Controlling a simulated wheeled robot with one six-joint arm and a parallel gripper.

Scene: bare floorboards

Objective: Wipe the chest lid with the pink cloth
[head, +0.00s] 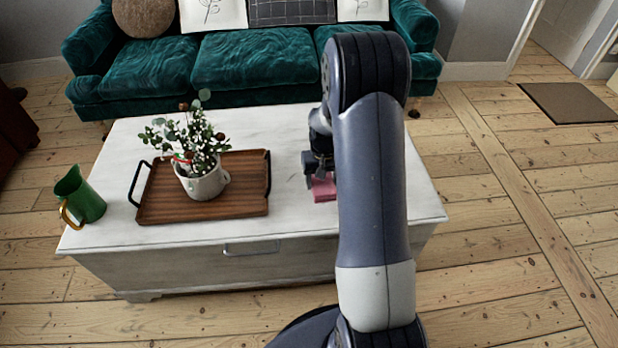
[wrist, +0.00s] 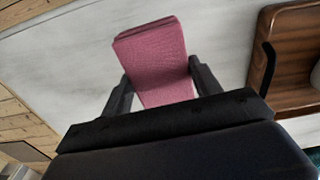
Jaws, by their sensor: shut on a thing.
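The pink cloth (head: 323,187) is at the right part of the white chest lid (head: 290,125), partly hidden behind my arm in the head view. The cloth looks folded into a block in the wrist view (wrist: 153,60). My gripper (head: 314,170) is shut on the cloth, with one finger on each side of it in the wrist view (wrist: 157,80). The cloth is at or very near the lid surface; I cannot tell if it touches. The chest lid also shows in the wrist view (wrist: 70,60) as a pale, streaked surface.
A wooden tray (head: 240,200) with black handles holds a white pot (head: 203,181) with a leafy plant, left of my gripper. A green pitcher (head: 80,196) stands at the lid's left end. A green sofa (head: 250,65) is behind the chest. The lid's right end is clear.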

